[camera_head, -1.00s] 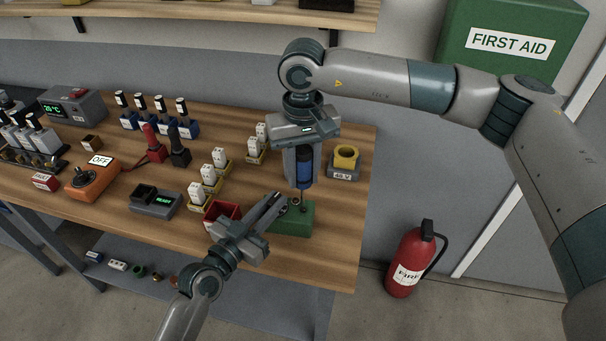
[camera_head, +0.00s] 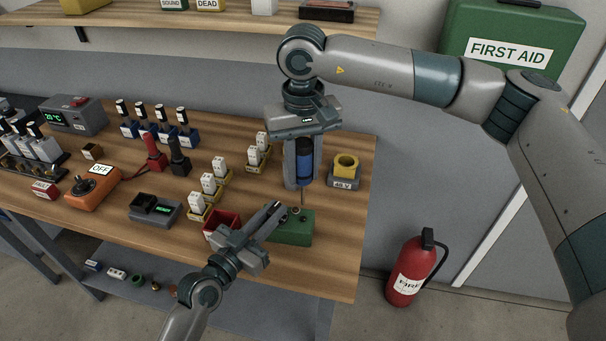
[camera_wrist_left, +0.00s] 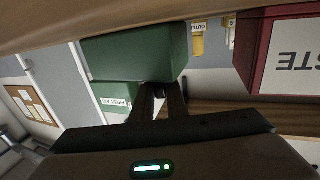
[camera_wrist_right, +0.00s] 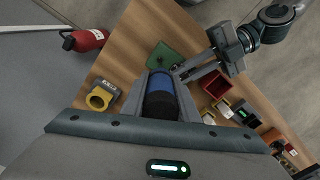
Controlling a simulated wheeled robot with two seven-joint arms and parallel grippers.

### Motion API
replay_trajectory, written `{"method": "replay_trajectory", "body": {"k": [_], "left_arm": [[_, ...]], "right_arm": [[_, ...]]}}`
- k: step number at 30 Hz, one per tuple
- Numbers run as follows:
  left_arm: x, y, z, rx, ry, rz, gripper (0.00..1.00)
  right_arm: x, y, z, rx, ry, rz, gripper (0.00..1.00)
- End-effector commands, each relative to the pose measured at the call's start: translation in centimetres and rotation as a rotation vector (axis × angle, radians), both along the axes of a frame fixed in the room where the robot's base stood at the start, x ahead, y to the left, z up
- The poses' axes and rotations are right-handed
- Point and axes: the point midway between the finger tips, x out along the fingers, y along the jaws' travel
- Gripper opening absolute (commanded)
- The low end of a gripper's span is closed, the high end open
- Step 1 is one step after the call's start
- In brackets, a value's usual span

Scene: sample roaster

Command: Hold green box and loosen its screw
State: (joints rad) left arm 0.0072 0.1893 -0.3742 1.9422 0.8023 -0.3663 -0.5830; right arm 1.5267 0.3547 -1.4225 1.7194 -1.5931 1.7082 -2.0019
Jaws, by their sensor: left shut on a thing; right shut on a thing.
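The green box (camera_head: 291,230) sits on the wooden bench near its front right edge. It also shows in the left wrist view (camera_wrist_left: 140,52) and the right wrist view (camera_wrist_right: 163,55). My left gripper (camera_head: 278,209) is shut on the green box at its left side. My right gripper (camera_head: 304,180) is shut on a screwdriver with a blue and black handle (camera_head: 304,163), held upright above the box. The handle also shows in the right wrist view (camera_wrist_right: 160,92). Its thin shaft reaches down to the top of the box. I cannot see whether the tip sits in the screw.
A red bin (camera_head: 221,222) stands just left of the box. A yellow ring on a grey base (camera_head: 345,168) stands behind right. Racks of white parts (camera_head: 208,184) and an orange switch unit (camera_head: 93,189) are further left. A fire extinguisher (camera_head: 408,272) stands on the floor.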

Motion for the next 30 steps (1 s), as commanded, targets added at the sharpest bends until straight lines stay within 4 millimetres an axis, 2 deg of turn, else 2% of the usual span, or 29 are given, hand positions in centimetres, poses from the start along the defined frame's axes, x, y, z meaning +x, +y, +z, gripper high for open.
{"method": "replay_trajectory", "body": {"k": [3, 8, 26, 27, 30], "left_arm": [[0.0, 0.0, 0.0, -0.001, -0.001, 0.001, 0.00], [0.0, 0.0, 0.0, -0.001, -0.001, 0.001, 0.00], [0.0, 0.0, 0.0, -0.001, -0.001, 0.001, 0.00], [0.0, 0.0, 0.0, -0.001, -0.001, 0.001, 0.15], [0.0, 0.0, 0.0, -0.001, -0.001, 0.001, 0.35]], "right_arm": [[0.1, 0.0, 1.3, 0.001, -0.002, 0.000, 0.00], [0.0, 0.0, 2.1, 0.000, -0.001, 0.000, 0.00], [0.0, 0.0, 2.3, 0.000, 0.000, 0.000, 0.00], [0.0, 0.0, 2.3, 0.000, 0.000, 0.000, 0.00], [0.0, 0.0, 2.2, 0.000, 0.000, 0.000, 0.00]]}}
